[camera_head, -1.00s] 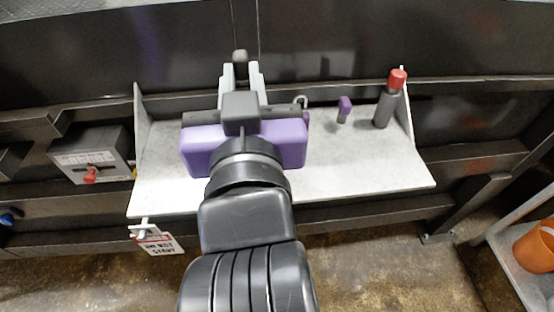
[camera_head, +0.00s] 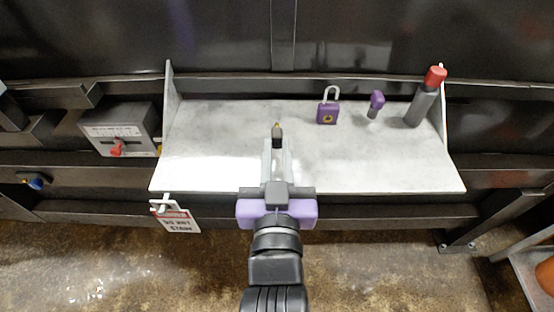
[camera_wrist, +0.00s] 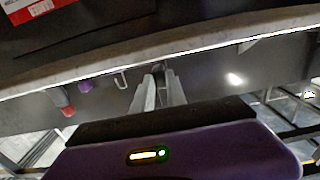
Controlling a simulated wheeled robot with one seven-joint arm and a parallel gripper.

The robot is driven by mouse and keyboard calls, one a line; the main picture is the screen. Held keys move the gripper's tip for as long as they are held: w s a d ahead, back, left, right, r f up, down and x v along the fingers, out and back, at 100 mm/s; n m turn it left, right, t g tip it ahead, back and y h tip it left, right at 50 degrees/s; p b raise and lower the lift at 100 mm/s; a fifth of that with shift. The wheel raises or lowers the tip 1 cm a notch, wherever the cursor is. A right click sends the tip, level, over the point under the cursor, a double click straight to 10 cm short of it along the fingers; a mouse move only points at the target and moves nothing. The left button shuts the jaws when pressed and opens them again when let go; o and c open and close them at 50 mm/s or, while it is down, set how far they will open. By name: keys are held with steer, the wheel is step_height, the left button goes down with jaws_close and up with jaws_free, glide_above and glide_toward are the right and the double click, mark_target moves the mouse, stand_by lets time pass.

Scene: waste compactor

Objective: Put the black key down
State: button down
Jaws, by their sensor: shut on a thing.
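The black key (camera_head: 277,134) is a small dark piece with a yellowish tip, seen at the fingertips of my gripper (camera_head: 277,152). My gripper is shut on it, fingers pointing to the back wall. In the head view the key overlaps the middle of the pale shelf (camera_head: 215,150); whether it touches the surface cannot be told. In the wrist view the key (camera_wrist: 158,68) is a dark shape between the grey fingers (camera_wrist: 159,90), partly hidden by them.
On the shelf's right half stand a purple padlock (camera_head: 327,113), a purple key (camera_head: 376,103) and a grey bottle with a red cap (camera_head: 424,98). A grey switch box (camera_head: 120,130) and a hanging tag (camera_head: 178,219) are at left. The shelf's left half is clear.

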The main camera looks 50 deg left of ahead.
steer(key=shift+f, duration=1.25)
steer(key=shift+f, duration=0.2)
steer(key=c, duration=1.3)
jaws_free()
steer(key=shift+c, duration=0.2)
steer(key=shift+r, duration=0.15)
